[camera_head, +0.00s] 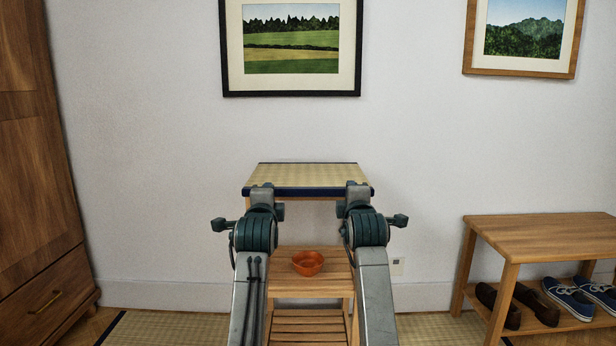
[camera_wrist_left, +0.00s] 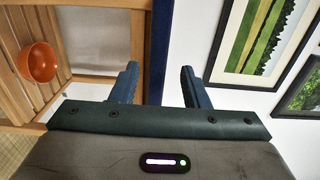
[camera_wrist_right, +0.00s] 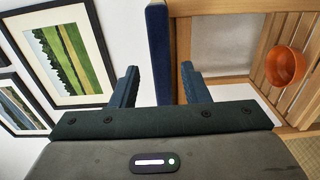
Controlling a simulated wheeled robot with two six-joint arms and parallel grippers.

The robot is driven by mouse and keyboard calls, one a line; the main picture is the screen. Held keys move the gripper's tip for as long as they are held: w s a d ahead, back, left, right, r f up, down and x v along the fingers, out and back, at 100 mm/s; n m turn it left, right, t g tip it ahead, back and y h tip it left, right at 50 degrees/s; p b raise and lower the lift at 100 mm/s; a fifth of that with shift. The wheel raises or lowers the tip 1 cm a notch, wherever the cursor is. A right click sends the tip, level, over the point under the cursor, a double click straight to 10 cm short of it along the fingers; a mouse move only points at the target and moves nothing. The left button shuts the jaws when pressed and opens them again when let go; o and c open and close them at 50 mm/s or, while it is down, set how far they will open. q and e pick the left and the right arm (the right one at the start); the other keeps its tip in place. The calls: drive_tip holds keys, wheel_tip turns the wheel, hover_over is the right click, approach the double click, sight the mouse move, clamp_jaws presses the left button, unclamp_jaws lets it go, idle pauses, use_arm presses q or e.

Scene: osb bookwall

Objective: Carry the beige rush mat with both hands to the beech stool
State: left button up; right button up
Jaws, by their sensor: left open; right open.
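The beige rush mat (camera_head: 308,176) lies flat, its near edge bound in dark blue, on top of a light wood stand (camera_head: 308,252) against the wall. My left gripper (camera_head: 262,188) and right gripper (camera_head: 354,188) are at its near edge, left and right of its middle. In the left wrist view the mat's blue edge (camera_wrist_left: 159,45) lies between the open fingers, with gaps showing. In the right wrist view the blue edge (camera_wrist_right: 158,50) also lies between the open fingers. I cannot tell which piece is the beech stool.
An orange bowl (camera_head: 307,263) sits on the stand's lower slatted shelf. A wooden bench (camera_head: 545,231) with shoes below stands at the right. A wardrobe (camera_head: 40,170) is at the left. Framed pictures hang on the wall. Floor matting (camera_head: 160,329) lies in front.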

drive_tip(key=s, duration=0.6)
drive_tip(key=shift+s, duration=0.15)
drive_tip(key=shift+d, duration=0.2)
